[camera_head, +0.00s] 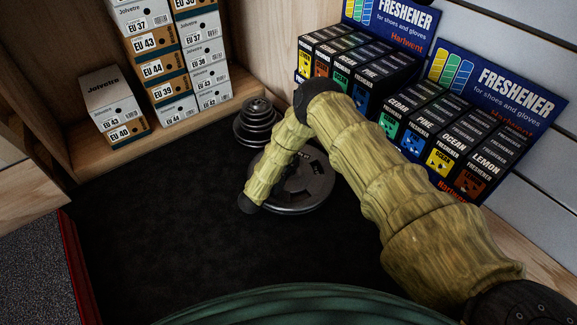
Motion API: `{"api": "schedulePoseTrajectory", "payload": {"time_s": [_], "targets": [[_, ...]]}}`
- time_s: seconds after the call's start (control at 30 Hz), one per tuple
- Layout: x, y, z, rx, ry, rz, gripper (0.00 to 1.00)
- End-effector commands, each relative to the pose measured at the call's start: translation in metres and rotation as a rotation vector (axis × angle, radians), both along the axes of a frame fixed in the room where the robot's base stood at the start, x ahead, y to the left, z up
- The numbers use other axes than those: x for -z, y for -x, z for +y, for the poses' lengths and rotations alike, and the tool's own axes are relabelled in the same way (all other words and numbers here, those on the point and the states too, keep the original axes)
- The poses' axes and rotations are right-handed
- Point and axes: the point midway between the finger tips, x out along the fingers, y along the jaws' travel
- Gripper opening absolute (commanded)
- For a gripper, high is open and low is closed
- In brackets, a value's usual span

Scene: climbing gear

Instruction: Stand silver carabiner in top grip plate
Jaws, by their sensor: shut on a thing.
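A stack of dark round plates lies on the black mat, right of centre. Its wide upper plate (318,185) shows openings around its face, and my sleeved arm covers its left part. I see no silver carabiner. Whether it is in the jaws or touches the plate cannot be seen.
A smaller stack of dark discs (255,122) stands just behind the plate. Shoe boxes (165,75) fill the wooden shelf at the back left. Freshener boxes (440,140) stand along the right wall. The black mat (160,215) is clear on the left.

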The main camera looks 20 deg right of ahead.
Motion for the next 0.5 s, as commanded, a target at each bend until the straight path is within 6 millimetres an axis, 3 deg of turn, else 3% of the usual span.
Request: {"api": "schedulePoseTrajectory", "payload": {"time_s": [0.5], "targets": [[0.0066, -0.0001, 0.0001, 0.000, -0.001, -0.001, 0.00]]}}
